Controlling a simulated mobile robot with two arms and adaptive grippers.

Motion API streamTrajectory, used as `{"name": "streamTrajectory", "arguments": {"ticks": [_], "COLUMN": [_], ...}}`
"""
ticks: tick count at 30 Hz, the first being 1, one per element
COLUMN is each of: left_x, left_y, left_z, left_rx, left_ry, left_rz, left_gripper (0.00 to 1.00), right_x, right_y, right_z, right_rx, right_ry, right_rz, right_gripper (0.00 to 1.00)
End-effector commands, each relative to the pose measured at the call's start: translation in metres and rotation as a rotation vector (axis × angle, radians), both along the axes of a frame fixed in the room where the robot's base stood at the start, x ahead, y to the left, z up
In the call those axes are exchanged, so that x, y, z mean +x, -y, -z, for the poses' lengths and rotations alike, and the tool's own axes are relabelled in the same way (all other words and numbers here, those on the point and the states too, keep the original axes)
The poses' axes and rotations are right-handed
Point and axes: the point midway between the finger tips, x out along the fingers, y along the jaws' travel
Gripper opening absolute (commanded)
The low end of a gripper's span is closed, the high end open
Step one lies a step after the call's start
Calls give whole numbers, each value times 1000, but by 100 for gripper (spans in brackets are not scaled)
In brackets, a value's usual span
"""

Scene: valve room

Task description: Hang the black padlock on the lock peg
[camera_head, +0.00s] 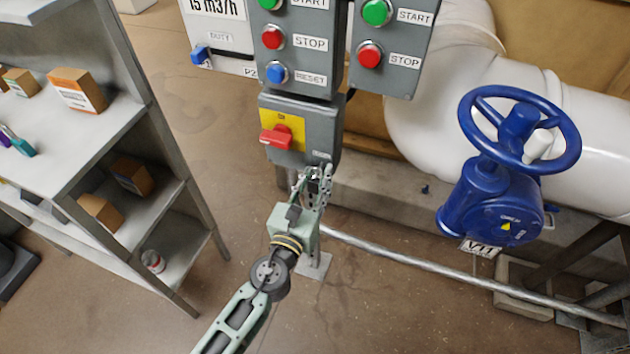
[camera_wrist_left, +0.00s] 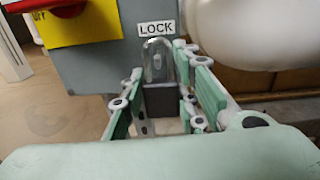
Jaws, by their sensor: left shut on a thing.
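The black padlock (camera_wrist_left: 160,101) hangs upright between the fingers of my left gripper (camera_wrist_left: 163,108), which is shut on its dark body. Its clear-looking metal shackle (camera_wrist_left: 158,60) points up, just below the LOCK label (camera_wrist_left: 156,29) on the grey switch box. The lock peg cannot be made out, so I cannot tell whether the shackle is around it. In the head view my left gripper (camera_head: 314,184) is at the lower right corner of the switch box (camera_head: 300,150), with the padlock mostly hidden between its fingers. My right gripper is not in view.
The switch box carries a red rotary handle (camera_head: 277,137) on a yellow plate. Push-button boxes (camera_head: 300,45) are above it. A blue valve handwheel (camera_head: 519,130) and white pipe stand at right. A metal shelf (camera_head: 100,135) with small boxes stands at left.

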Motion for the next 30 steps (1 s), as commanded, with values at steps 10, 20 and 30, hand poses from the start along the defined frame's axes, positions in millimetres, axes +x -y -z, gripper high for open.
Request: {"name": "streamTrajectory", "arguments": {"ticks": [10,20,30], "left_x": [1,6,7], "left_y": [0,2,2], "left_z": [0,6,6], "left_rx": [0,-1,0], "left_ry": [1,2,1], "left_rz": [0,0,0], "left_gripper": [5,5,5], "right_x": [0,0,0], "right_y": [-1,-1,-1], "right_z": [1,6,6], "right_rx": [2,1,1], "right_ry": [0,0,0], "right_rz": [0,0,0], "right_gripper": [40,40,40]}}
